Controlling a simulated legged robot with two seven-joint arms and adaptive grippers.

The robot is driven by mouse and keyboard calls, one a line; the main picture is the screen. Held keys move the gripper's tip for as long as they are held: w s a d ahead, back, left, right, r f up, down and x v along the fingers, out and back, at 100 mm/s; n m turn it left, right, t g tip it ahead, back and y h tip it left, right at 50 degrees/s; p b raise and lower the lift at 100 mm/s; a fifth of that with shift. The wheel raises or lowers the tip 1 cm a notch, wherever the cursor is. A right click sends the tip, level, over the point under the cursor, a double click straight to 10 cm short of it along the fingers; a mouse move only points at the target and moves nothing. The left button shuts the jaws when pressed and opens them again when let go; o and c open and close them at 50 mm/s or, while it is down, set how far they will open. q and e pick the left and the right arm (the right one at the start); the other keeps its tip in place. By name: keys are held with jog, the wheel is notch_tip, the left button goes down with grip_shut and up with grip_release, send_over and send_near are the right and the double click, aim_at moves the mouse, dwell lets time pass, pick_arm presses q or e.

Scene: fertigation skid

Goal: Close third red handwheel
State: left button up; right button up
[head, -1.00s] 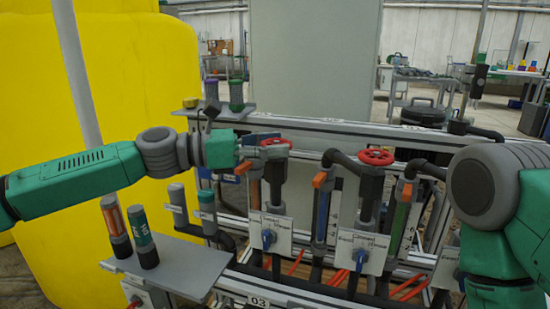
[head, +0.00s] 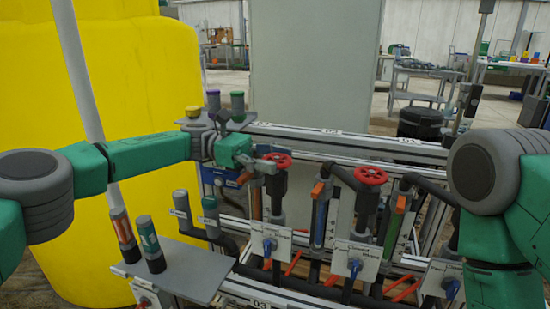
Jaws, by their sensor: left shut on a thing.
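Two red handwheels show in the head view, each on a dark vertical valve pipe. The left red handwheel (head: 279,160) is at the picture's middle, and the other red handwheel (head: 371,175) is to its right, untouched. My left gripper (head: 266,164) reaches in from the left and is shut on the left handwheel's near-left rim. The fingertips are small and partly hidden against the wheel. My right arm covers the right side of the picture, and its gripper is out of view. No third red handwheel shows.
Below the wheels are orange-handled valves (head: 317,190) and white label plates with blue knobs (head: 357,256). A grey shelf (head: 190,268) at lower left holds bottle-like cylinders. A yellow tank (head: 60,110) stands behind my left arm. Metal rails (head: 340,138) run behind the wheels.

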aim_at(275, 157)
pick_arm(q)
jog(key=shift+w+g, duration=0.1)
jog(key=shift+g, duration=0.2)
dwell(0.4)
jog(key=o, duration=1)
jog(key=shift+o, duration=0.9)
jog(key=shift+w+f, duration=0.1)
notch_tip(275, 157, up, 10)
jog(key=shift+w+f, duration=0.1)
